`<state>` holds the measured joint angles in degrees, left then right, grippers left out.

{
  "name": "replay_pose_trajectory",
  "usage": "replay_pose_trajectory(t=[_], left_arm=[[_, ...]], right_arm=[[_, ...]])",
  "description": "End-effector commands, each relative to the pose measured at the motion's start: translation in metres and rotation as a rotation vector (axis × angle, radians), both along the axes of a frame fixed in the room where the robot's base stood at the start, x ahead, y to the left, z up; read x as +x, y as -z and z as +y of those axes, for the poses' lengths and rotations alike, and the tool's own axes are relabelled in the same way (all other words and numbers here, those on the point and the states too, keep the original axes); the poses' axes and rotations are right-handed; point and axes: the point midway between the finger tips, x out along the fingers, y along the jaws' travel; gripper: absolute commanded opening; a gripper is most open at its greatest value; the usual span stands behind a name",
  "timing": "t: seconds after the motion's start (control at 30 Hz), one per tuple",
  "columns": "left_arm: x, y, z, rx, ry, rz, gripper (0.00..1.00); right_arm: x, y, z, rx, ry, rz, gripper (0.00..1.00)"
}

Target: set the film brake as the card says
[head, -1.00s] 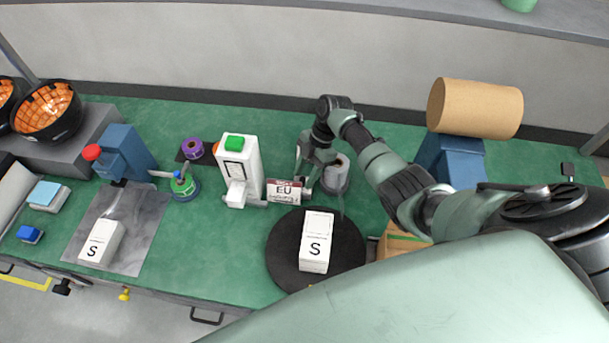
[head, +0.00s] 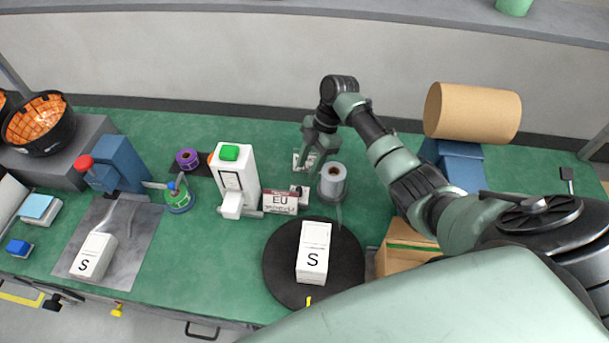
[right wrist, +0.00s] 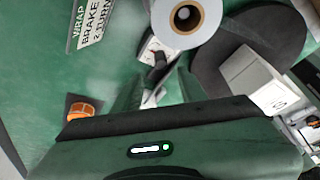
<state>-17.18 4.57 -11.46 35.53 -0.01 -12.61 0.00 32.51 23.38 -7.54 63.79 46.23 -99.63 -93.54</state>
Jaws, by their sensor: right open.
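The film roll (head: 331,183) stands upright behind the turntable; it also shows in the right wrist view (right wrist: 205,28). A small white plate with a dark lever-like part (right wrist: 157,58), apparently the film brake, lies beside the roll. My right gripper (head: 307,162) is above and behind it, left of the roll. In the right wrist view its open fingers (right wrist: 153,92) point at the dark part; contact cannot be told. A card (head: 280,203) reads "EU" with smaller unreadable lines. In the right wrist view, a card (right wrist: 93,22) shows "WRAP BRAKE" and seemingly "2 TURNS". My left gripper is out of view.
A dark round turntable (head: 276,268) bears a white box marked S (head: 312,255). A white dispenser with a green top (head: 236,172) stands left of the card. A cardboard box (head: 402,252) is at the right.

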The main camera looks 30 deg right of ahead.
Motion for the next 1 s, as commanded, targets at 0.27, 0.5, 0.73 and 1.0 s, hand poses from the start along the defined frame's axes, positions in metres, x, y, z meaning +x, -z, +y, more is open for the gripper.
replay_pose_trajectory(t=[0.27, 0.5, 0.73, 1.0], left_arm=[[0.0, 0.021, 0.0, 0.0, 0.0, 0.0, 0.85], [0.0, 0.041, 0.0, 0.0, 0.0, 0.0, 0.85], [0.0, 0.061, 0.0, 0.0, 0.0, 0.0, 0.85], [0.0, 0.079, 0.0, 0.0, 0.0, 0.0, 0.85]], right_arm=[[0.01, 0.002, 0.011, -0.044, 0.41, 0.21, 0.41], [0.016, 0.002, 0.018, -0.122, 0.887, 0.439, 0.41], [0.018, 0.003, 0.018, -0.238, 1.419, 0.657, 0.41], [0.018, 0.004, 0.012, -0.373, 2.001, 0.84, 0.41]])
